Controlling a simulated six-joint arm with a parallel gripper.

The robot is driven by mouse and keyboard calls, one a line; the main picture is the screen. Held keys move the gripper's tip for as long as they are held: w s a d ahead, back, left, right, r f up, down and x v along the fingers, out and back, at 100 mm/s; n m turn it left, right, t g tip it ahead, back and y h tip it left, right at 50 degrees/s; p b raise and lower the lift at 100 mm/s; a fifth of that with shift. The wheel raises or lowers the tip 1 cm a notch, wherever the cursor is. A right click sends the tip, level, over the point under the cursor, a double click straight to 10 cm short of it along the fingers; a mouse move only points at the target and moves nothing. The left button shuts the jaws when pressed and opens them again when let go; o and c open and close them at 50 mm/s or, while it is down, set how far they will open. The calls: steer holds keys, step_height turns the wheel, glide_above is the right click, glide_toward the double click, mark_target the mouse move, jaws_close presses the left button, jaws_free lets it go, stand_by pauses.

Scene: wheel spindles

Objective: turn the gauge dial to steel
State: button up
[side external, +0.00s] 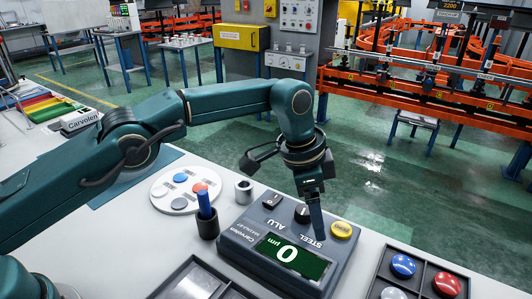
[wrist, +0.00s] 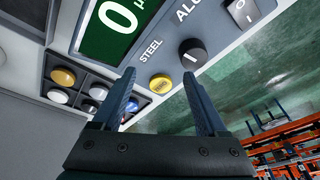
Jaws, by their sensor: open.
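The grey gauge (side external: 236,240) sits on the bench with a lit green screen reading 0 µm. Its black dial (side external: 302,213) also shows in the wrist view (wrist: 191,51), beside the STEEL and ALU labels. A pale mark is on the dial; I cannot tell for sure which label it points at. My gripper (side external: 319,238) is open and empty, pointing down over the gauge between the dial and the yellow button (side external: 342,230). In the wrist view the dial is near the right fingertip and the yellow button (wrist: 161,83) between the fingers. Contact with the dial cannot be told.
A black rocker switch (side external: 271,200) is on the gauge's far left corner. A dark cup with a blue pen (side external: 205,208), a metal ring (side external: 244,190) and a round white plate of discs (side external: 160,199) stand left. A compartment tray (side external: 425,270) with coloured buttons lies right.

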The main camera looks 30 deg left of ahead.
mark_target(304, 209)
steer(key=shift+w+a+r+m+h, duration=0.15)
steer(key=shift+a+m+h, duration=0.1)
steer(key=shift+a+m, duration=0.25)
steer(key=shift+w+a+r+m+h, duration=0.15)
steer(key=shift+a+m+h, duration=0.1)
steer(key=shift+m, duration=0.45)
steer(key=shift+h, duration=0.4)
steer(key=a, duration=0.1)
steer(key=a+r, duration=0.1)
steer(key=w+a, duration=0.1)
steer(key=shift+a+r, duration=0.15)
steer(key=shift+a, duration=0.2)
steer(key=shift+w+a, duration=0.2)
steer(key=shift+w, duration=0.05)
steer(key=shift+x, duration=2.45)
jaws_close()
steer(key=shift+s+n+t+y, duration=0.1)
steer(key=shift+n+t+y, duration=0.2)
steer(key=shift+n, duration=0.9)
steer(key=shift+n+t+y, duration=0.1)
steer(key=shift+n+t, duration=0.3)
steer(key=shift+n, duration=0.8)
jaws_free()
